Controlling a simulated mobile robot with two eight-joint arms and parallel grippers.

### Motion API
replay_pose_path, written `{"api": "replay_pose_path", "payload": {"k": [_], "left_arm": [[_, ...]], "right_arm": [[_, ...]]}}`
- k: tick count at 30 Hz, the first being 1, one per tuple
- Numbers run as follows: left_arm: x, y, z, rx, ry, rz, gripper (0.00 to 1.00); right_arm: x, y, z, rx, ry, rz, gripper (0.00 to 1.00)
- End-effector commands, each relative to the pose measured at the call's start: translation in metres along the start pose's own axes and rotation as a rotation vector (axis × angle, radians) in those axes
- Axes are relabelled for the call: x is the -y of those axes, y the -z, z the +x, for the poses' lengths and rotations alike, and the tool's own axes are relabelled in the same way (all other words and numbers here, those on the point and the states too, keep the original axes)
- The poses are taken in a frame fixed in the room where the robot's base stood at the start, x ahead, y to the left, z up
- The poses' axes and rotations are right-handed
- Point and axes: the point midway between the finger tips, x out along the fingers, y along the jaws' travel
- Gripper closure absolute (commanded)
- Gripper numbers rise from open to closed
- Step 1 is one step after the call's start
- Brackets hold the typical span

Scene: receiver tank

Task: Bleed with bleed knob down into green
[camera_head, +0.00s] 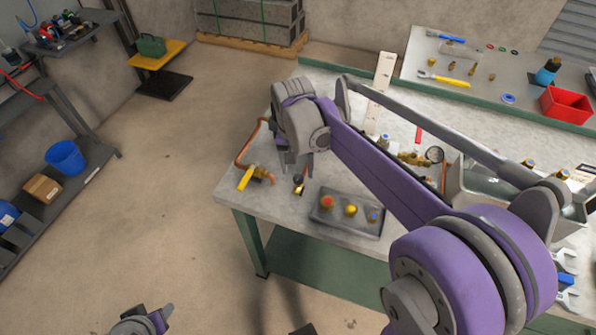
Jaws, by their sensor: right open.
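My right gripper (298,166) is open above the left end of the workbench, fingers pointing down. Just below its fingertips is a small dark knob on a brass fitting (298,184), likely the bleed knob; I cannot tell whether the fingers touch it. A round gauge (435,154) stands beside brass fittings (412,159), right of my arm; its needle and any green band are too small to read. My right arm hides the middle of the bench, and I cannot make out the tank. My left gripper (158,318) is partly in view at the bottom edge, away from the bench.
A yellow-handled valve (248,178) on copper pipe is left of the knob. A grey tray (335,221) with several coloured caps lies in front. A metal basin (480,190) is at right. A red bin (567,105) stands on the rear bench.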

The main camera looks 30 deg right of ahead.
Motion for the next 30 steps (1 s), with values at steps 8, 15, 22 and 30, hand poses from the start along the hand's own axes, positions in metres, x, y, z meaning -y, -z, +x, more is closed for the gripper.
{"api": "replay_pose_path", "payload": {"k": [8,15,22,30], "left_arm": [[0.000,0.004,-0.005,-0.003,0.000,0.000,0.50],[0.000,0.005,-0.006,-0.004,0.000,0.000,0.50],[0.000,0.005,-0.006,-0.004,0.000,0.000,0.50],[0.000,0.005,-0.006,-0.004,0.000,0.000,0.50]], "right_arm": [[0.000,0.000,-0.058,0.000,0.000,0.000,0.34],[0.000,0.000,-0.082,0.000,0.000,0.000,0.34],[0.000,0.000,-0.084,0.000,0.000,0.000,0.34],[0.000,0.000,-0.084,0.000,0.000,0.000,0.34]]}}
